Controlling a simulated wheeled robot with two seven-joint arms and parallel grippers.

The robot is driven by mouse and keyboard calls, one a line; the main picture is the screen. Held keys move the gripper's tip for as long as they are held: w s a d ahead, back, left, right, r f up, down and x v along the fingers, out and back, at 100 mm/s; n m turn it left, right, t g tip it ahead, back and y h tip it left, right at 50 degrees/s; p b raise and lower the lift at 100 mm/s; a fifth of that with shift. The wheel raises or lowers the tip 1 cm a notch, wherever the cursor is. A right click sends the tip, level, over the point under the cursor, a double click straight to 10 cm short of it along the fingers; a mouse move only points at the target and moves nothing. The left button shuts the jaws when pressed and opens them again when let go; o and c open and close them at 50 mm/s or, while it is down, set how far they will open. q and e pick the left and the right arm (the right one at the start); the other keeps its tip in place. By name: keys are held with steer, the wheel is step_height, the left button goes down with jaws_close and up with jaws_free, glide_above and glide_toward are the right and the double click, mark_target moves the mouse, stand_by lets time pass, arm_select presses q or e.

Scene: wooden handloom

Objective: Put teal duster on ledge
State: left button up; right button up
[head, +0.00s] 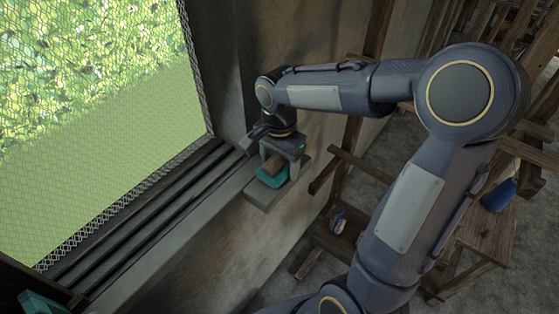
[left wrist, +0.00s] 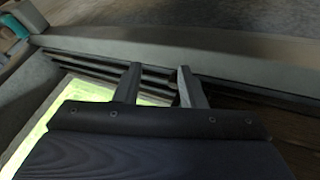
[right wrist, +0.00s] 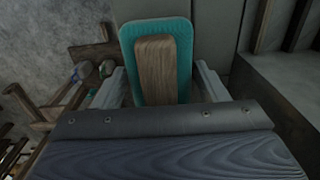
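The teal duster (head: 272,177), with a brown wooden back, is at the small grey block (head: 262,200) that juts from the wall beside the long window ledge (head: 190,232). My right gripper (head: 276,166) is over it, pointing down. In the right wrist view the duster (right wrist: 156,65) shows between the two spread fingers, with gaps beside its wooden back, so no grip shows. My left gripper (left wrist: 157,85) is open and empty in the left wrist view, over the window frame's dark rails. A teal thing (left wrist: 12,28) at that view's upper left is too small to identify.
A mesh-covered window (head: 100,110) is at the left. Wooden frames and a bench (head: 480,235) with a blue object (head: 498,195) stand at the right. A teal-grey shape (head: 42,302) is cut off at the lower left. The long ledge looks clear.

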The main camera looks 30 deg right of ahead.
mark_target(279, 157)
steer(key=shift+o, duration=1.2)
step_height(279, 157, up, 12)
steer(key=shift+r, duration=0.1)
steer(key=s+a+f+n+t+y, duration=0.2)
steer(key=s+f+n, duration=0.2)
steer(key=s+n, duration=0.2)
steer(key=s+a+f+n+t+y, duration=0.1)
steer(key=s+a+f+n+t, duration=0.1)
steer(key=s+n, duration=0.4)
steer(key=s+f+t, duration=0.1)
steer(key=s+f, duration=0.1)
steer(key=s, duration=0.3)
steer(key=shift+a+t+y, duration=0.3)
steer(key=shift+a+y, duration=0.05)
steer(key=shift+y, duration=0.05)
